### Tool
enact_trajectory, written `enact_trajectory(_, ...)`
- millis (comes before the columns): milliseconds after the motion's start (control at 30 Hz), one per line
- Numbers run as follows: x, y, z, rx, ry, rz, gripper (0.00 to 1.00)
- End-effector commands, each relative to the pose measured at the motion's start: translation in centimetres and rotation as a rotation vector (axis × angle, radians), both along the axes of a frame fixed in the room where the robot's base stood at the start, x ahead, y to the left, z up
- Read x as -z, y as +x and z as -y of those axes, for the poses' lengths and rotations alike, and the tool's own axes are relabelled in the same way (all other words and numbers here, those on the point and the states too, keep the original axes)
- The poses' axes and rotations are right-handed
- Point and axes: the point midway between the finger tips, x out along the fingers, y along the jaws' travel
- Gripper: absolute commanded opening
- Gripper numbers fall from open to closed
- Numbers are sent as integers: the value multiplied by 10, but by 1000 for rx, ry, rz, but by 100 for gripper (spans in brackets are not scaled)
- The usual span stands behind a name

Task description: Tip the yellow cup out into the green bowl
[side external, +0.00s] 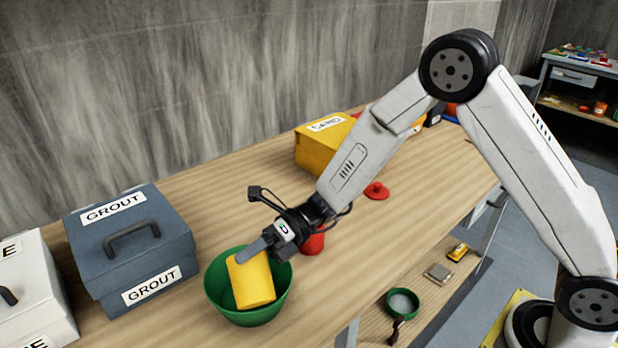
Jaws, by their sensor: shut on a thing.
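The yellow cup (252,281) is tilted over the green bowl (222,301), its lower part within the bowl's outline. My gripper (256,254) is shut on the yellow cup from the upper right. One grey finger shows against the cup's near side; the other finger is hidden. The green bowl stands on the wooden table near its front edge. The cup hides most of the bowl's inside, and I cannot see what is in either.
A blue-grey GROUT box (150,250) stands left of the bowl, with a white box (35,300) beyond it. A red object (313,243) stands behind my gripper. A yellow SAND box (318,150) and a red lid-like piece (376,190) lie further back.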

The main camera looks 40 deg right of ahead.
Motion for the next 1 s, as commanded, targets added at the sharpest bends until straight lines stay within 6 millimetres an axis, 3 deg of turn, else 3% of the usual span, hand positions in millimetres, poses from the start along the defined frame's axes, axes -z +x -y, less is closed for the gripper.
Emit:
enact_trajectory(700,29,15,7,1,225,-529,24)
enact_trajectory(1000,33,19,8,1,275,-649,24)
